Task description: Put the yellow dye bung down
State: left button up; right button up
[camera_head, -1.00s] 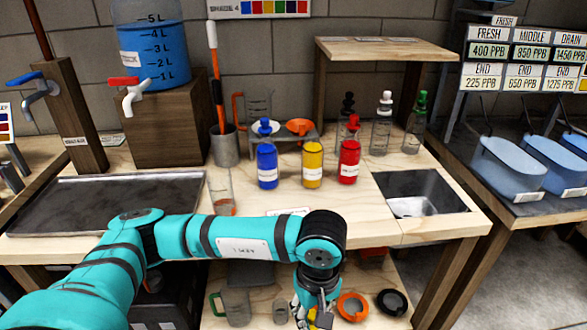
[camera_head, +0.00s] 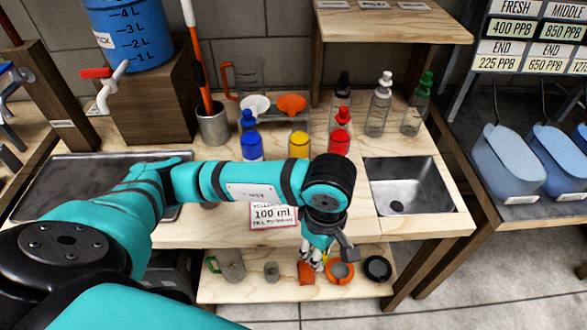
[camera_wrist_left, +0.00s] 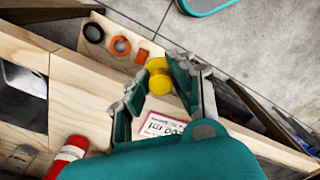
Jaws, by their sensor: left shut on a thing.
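My left gripper (camera_head: 318,262) hangs in front of the bench's front edge, over the lower shelf (camera_head: 225,292). It is shut on the yellow dye bung (camera_wrist_left: 158,75), which shows between the fingertips in the left wrist view, where the gripper (camera_wrist_left: 155,88) fills the middle. In the head view the bung is mostly hidden by the fingers. The yellow dye bottle (camera_head: 299,144) stands on the bench with no bung visible in its neck. My arm hides its lower part. My right gripper is not in view.
An orange ring (camera_head: 340,271), a black ring (camera_head: 377,268) and an orange block (camera_head: 306,273) lie on the lower shelf near my gripper. Blue (camera_head: 252,144) and red (camera_head: 339,142) bottles flank the yellow one. A sink (camera_head: 410,185) is right. A 100 ml card (camera_head: 272,215) is at the bench edge.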

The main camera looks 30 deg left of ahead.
pick_arm(q)
jog(key=w+p, duration=0.1)
jog(key=w, duration=0.4)
jog(key=w+a+p, duration=0.1)
jog(key=w, duration=0.4)
jog(key=w+f+p, duration=0.1)
jog(key=w+p, duration=0.1)
jog(key=w, duration=0.4)
jog(key=shift+a, duration=0.25)
jog(key=shift+f+p, duration=0.65)
jog(key=shift+f, duration=1.25)
jog(key=o, duration=0.9)
